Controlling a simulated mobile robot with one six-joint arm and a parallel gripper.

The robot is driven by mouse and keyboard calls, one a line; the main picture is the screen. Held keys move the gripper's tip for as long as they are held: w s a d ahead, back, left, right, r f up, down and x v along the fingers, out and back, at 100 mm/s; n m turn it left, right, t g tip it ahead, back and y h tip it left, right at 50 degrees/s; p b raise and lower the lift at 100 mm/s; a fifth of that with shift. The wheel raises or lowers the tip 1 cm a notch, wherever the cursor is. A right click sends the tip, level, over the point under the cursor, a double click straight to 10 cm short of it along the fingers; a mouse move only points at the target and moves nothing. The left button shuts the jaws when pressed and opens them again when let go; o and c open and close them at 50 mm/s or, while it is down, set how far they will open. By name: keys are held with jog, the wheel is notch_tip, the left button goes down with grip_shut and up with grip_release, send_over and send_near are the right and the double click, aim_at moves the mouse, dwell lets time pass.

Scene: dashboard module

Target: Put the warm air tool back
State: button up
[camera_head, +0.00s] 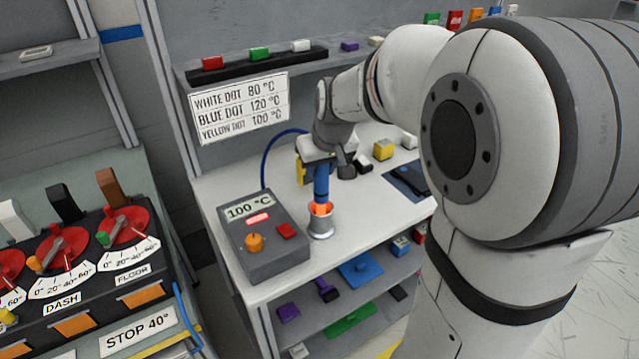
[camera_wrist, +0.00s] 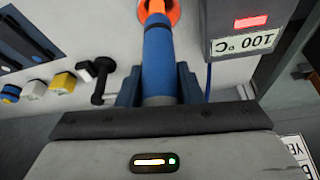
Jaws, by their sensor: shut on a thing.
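The warm air tool (camera_head: 321,187) has a blue body and stands roughly upright at the white bench. My gripper (camera_head: 321,166) is shut on its upper part. In the wrist view the blue tool (camera_wrist: 158,55) lies between the two dark fingers of my gripper (camera_wrist: 158,85). The tool's lower end meets a metal cup-shaped holder (camera_head: 320,228), with glowing orange at its mouth. The orange also shows around the tip in the wrist view. I cannot tell how deep the tip sits. The grey control box (camera_head: 268,253) beside it reads 100 °C.
A sign (camera_head: 238,107) lists white dot 80, blue dot 120 and yellow dot 100 °C. A blue hose (camera_head: 268,153) loops behind the box. A yellow block (camera_head: 383,149) and a dark blue tray (camera_head: 408,180) lie right of the tool. A lever panel (camera_head: 75,260) stands at left.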

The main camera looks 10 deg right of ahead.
aim_at(320, 181)
notch_tip(320, 181, down, 4)
jog(key=shift+s+a+r, duration=0.1)
jog(key=shift+a+r, duration=0.05)
jog(key=shift+r, duration=0.05)
jog(key=o, duration=1.1)
jog(key=shift+c, duration=0.2)
jog(key=a+v, duration=0.1)
jog(key=v, duration=1.1)
jog(key=s+f+g, duration=0.1)
jog(key=s+f, duration=0.3)
jog(key=s, duration=0.4)
jog(key=s+f+m, duration=0.1)
jog(key=s+f, duration=0.4)
jog(key=s, duration=0.4)
jog(key=shift+s+d+m+g+h, duration=0.2)
jog(key=shift+d+m+g+h, duration=0.1)
jog(key=shift+d+g, duration=0.1)
